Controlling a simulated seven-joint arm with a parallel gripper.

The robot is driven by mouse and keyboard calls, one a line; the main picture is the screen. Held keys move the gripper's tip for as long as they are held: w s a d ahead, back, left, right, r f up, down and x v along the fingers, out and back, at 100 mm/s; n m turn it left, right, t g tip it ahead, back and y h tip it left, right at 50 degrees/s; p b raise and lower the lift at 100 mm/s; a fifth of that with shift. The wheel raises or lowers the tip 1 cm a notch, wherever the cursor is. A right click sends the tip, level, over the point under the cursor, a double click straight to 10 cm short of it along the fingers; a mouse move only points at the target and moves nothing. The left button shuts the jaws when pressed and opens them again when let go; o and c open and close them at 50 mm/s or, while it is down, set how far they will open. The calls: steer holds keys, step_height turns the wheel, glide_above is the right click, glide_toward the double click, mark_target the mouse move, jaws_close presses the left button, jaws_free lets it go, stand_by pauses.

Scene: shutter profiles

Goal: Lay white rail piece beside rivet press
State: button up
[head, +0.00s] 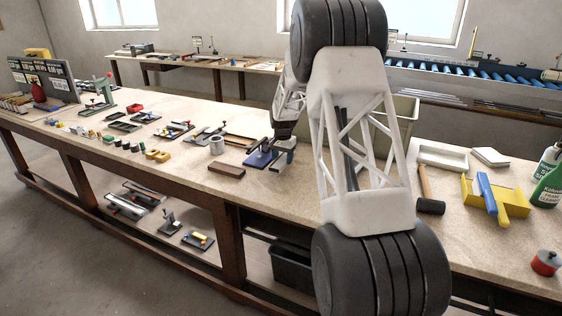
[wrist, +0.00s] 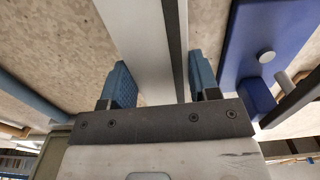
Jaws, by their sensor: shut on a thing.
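My gripper (wrist: 160,85) has its blue-padded fingers on either side of a white rail piece (wrist: 142,35), which runs away between them in the wrist view. A dark strip lies along the rail's right side. In the head view my gripper (head: 285,152) is low over the bench, and my arm hides much around it. A green press-like tool (head: 107,88) stands at the far left of the bench; it may be the rivet press, but I cannot be sure.
A blue block with pins (wrist: 268,45) is just right of my gripper in the wrist view. A hammer (head: 430,205) lies to the right. Bare bench shows around the brown block.

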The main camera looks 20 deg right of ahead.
mark_target(281, 154)
steer(key=shift+w+d+f, duration=0.1)
steer(key=shift+w+d, duration=0.1)
steer(key=shift+w, duration=0.65)
steer(key=shift+w+d, duration=0.15)
steer(key=shift+w, duration=0.65)
steer(key=shift+w, duration=0.1)
steer(key=shift+w+f, duration=0.3)
steer(key=shift+w, duration=0.1)
steer(key=shift+f, duration=1.55)
steer(key=shift+f, duration=0.1)
steer(key=o, duration=0.9)
steer(key=shift+o, duration=0.2)
